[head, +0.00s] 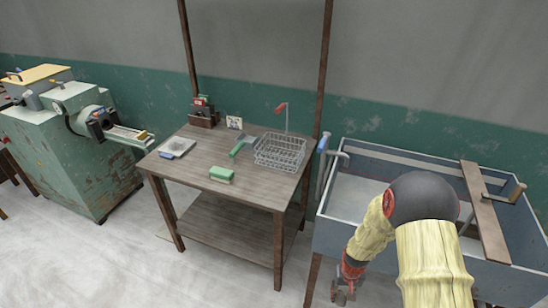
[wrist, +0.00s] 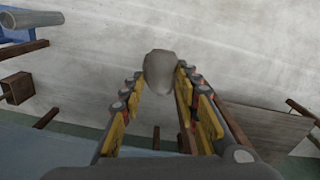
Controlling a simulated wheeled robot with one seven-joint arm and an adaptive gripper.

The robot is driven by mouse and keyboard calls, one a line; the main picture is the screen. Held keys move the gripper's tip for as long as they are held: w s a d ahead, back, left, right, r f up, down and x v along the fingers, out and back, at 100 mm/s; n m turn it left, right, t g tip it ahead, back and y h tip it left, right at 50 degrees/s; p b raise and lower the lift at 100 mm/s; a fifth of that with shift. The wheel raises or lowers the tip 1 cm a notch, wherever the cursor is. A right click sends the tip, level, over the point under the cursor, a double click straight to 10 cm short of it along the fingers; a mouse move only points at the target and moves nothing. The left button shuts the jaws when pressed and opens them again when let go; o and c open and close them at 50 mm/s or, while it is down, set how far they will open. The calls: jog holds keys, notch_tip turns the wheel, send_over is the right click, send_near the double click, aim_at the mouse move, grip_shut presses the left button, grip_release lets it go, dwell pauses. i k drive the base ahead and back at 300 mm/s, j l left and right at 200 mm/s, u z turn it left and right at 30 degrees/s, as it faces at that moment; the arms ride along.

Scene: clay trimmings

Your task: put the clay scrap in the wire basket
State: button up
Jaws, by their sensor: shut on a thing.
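The clay scrap (wrist: 160,72) is a rounded grey lump between the two fingertips of my gripper (wrist: 160,84) in the wrist view. The fingers, with yellow pads, are shut on it. In the head view my gripper (head: 342,292) hangs low at the bottom, in front of the blue-grey sink; I cannot make out the scrap there. The wire basket (head: 280,152) stands on the wooden table at its right back corner, up and left of my gripper and well apart from it. I see nothing clearly inside the basket.
The wooden table (head: 200,160) also bears a green block (head: 221,174), a green-handled tool (head: 237,149) and a pale tray (head: 177,147). A blue-grey sink (head: 368,160) with a plank stands at the right. A green machine (head: 75,150) stands at the left. Pale floor lies open in front.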

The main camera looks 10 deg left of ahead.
aim_at(272, 152)
jog(key=j+z, duration=0.4)
jog(key=j, duration=2.15)
jog(key=i, duration=0.1)
